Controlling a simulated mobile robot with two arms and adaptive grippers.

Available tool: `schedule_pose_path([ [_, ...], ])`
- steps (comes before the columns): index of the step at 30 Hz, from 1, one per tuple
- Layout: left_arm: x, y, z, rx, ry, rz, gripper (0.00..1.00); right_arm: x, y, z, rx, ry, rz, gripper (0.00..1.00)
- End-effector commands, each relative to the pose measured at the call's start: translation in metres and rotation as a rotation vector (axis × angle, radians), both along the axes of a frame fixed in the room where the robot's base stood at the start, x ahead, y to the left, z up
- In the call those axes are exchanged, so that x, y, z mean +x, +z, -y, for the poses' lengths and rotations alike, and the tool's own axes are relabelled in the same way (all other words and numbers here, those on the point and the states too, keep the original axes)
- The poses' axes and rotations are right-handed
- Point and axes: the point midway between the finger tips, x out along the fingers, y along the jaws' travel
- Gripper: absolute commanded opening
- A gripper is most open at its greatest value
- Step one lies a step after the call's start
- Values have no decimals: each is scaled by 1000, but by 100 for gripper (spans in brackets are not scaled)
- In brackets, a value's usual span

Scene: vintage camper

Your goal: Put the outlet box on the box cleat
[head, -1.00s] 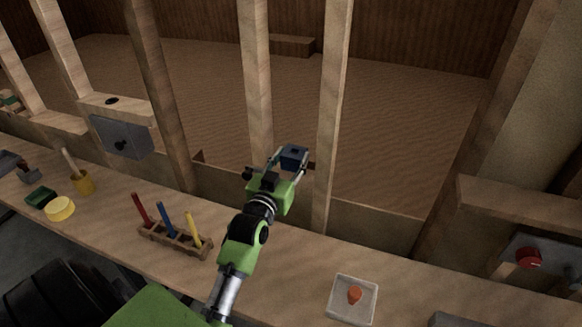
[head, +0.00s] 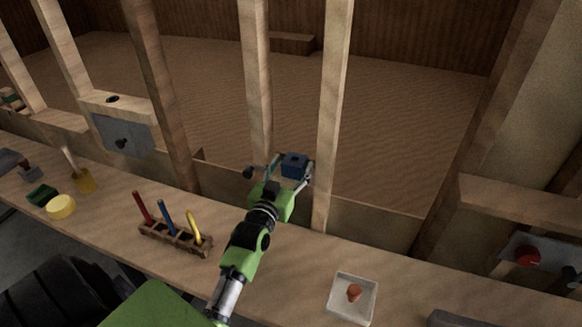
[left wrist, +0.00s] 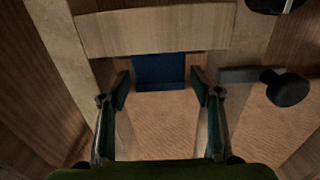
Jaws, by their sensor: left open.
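The blue outlet box (head: 295,164) is between two upright studs, just beyond my left gripper (head: 288,174). In the left wrist view the outlet box (left wrist: 159,70) shows against the lower edge of a pale wooden crosspiece (left wrist: 155,30), probably the box cleat. How the box is seated there is hidden. My left gripper (left wrist: 160,95) is open, its fingers spread to either side of the box with visible gaps. My right gripper is not in view.
A black knob (left wrist: 288,87) sticks out close to the gripper's right finger in the wrist view. Studs (head: 331,120) flank the arm.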

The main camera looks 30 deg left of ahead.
Motion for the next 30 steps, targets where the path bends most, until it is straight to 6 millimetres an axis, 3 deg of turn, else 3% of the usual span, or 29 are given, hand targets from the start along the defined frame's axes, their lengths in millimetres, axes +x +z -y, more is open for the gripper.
schedule_pose_path([
  [5,-8,1,2,0,0,-2,58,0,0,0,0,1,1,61],
  [15,-75,-1,18,0,0,-4,58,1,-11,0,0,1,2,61],
  [21,-105,1,25,0,0,-1,58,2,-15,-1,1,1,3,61],
  [30,-117,3,28,0,-1,0,58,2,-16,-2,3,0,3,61],
])
